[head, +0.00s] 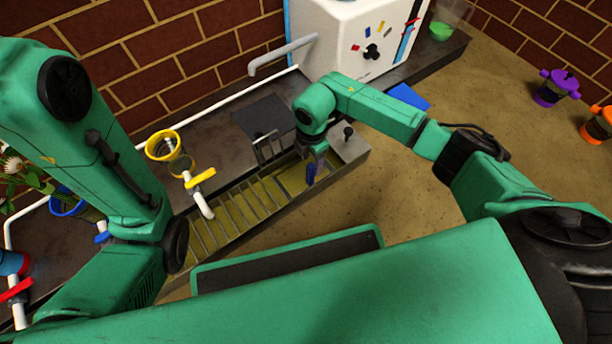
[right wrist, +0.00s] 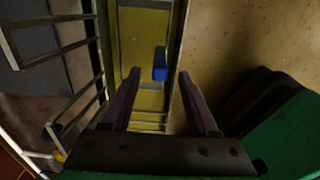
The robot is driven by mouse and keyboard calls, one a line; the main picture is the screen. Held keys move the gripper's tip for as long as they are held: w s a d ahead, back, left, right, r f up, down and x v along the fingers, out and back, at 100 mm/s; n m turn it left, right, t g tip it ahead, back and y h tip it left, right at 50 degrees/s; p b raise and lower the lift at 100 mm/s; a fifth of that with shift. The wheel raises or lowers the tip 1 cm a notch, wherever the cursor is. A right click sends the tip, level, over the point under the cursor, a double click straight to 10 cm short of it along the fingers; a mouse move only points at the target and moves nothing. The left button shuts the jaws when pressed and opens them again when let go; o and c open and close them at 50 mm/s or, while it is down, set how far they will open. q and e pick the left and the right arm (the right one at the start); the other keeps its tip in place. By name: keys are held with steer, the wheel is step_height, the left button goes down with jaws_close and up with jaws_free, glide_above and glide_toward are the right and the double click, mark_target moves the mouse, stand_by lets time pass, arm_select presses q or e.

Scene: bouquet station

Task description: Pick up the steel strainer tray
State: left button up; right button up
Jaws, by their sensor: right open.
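A narrow metal trough (head: 245,232) with slats and a yellowish bottom runs along the counter edge. What looks like the steel strainer tray (head: 291,180) sits in its right part, with a blue grip at its near side. In the right wrist view the blue grip (right wrist: 159,66) stands between my fingertips, over the yellow bottom. My right gripper (head: 314,166) points down over the trough. It is open, and no hold on the grip shows. Its fingers also show apart in the right wrist view (right wrist: 157,82). The left gripper is out of view.
A wire rack (head: 267,148) stands behind the trough, beside my right gripper. A white machine (head: 350,40) stands at the back. A yellow cup (head: 168,148) and a yellow-handled tap (head: 200,182) are at the left. The tan surface (head: 480,75) at right is largely clear.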

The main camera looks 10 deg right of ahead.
mark_target(310, 171)
steer(key=shift+f, duration=0.6)
step_height(310, 171, down, 5)
steer(key=b, duration=0.5)
steer(key=shift+f, duration=0.1)
steer(key=shift+r, duration=0.25)
jaws_close()
steer(key=shift+p, duration=0.3)
